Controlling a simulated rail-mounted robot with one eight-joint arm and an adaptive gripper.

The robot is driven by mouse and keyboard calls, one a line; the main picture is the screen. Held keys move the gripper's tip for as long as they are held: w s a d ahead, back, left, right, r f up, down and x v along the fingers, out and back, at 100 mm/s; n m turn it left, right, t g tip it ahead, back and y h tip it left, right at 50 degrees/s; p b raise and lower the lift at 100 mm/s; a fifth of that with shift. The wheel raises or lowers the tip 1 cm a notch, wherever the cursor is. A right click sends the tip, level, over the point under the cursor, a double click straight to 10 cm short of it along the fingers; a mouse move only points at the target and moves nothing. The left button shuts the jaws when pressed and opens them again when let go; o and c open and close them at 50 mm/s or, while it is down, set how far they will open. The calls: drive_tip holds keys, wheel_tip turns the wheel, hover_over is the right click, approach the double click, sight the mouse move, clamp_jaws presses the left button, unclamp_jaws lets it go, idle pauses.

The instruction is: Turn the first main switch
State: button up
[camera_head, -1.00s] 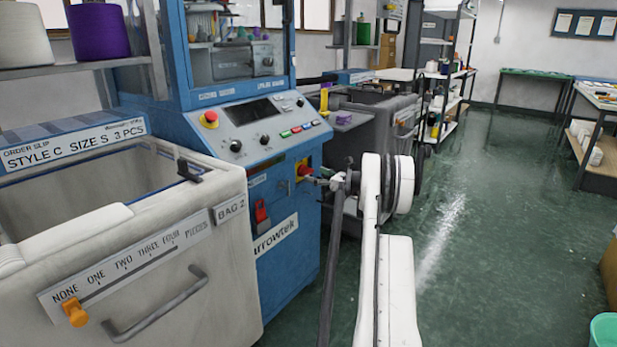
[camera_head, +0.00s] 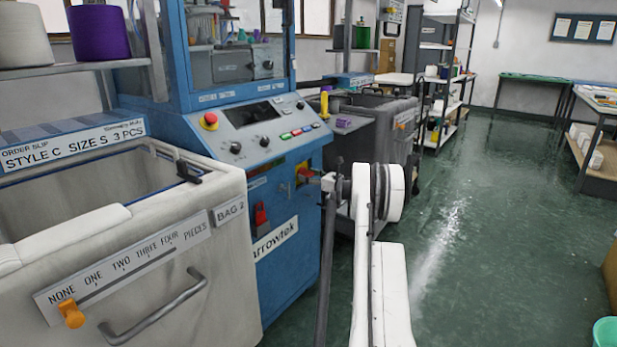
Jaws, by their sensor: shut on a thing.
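The first main switch (camera_head: 304,171) is a red knob on a yellow plate on the right part of the blue knitting machine's (camera_head: 290,215) front. My gripper (camera_head: 313,177) is at the switch, reaching it from the right, with my white arm behind it. It is shut on the red knob. The fingertips are small in this view and partly hidden, so the knob's exact angle is hard to tell.
A red emergency button (camera_head: 209,121) and a sloped control panel (camera_head: 255,125) are above the switch. A red rocker switch (camera_head: 261,214) is below left.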

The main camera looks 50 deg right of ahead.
drive_tip(key=shift+m, duration=0.4)
drive_tip(key=shift+c, duration=0.2)
drive_tip(key=m, duration=0.8)
drive_tip(key=shift+d+m+p, duration=0.1)
drive_tip(key=shift+m+p, duration=0.2)
drive_tip(key=shift+p, duration=0.05)
drive_tip(key=m, duration=0.4)
drive_tip(key=shift+f+m, duration=0.1)
drive_tip(key=shift+m, duration=2.1)
drive_tip(key=o, duration=1.1)
drive_tip(key=shift+o, duration=0.2)
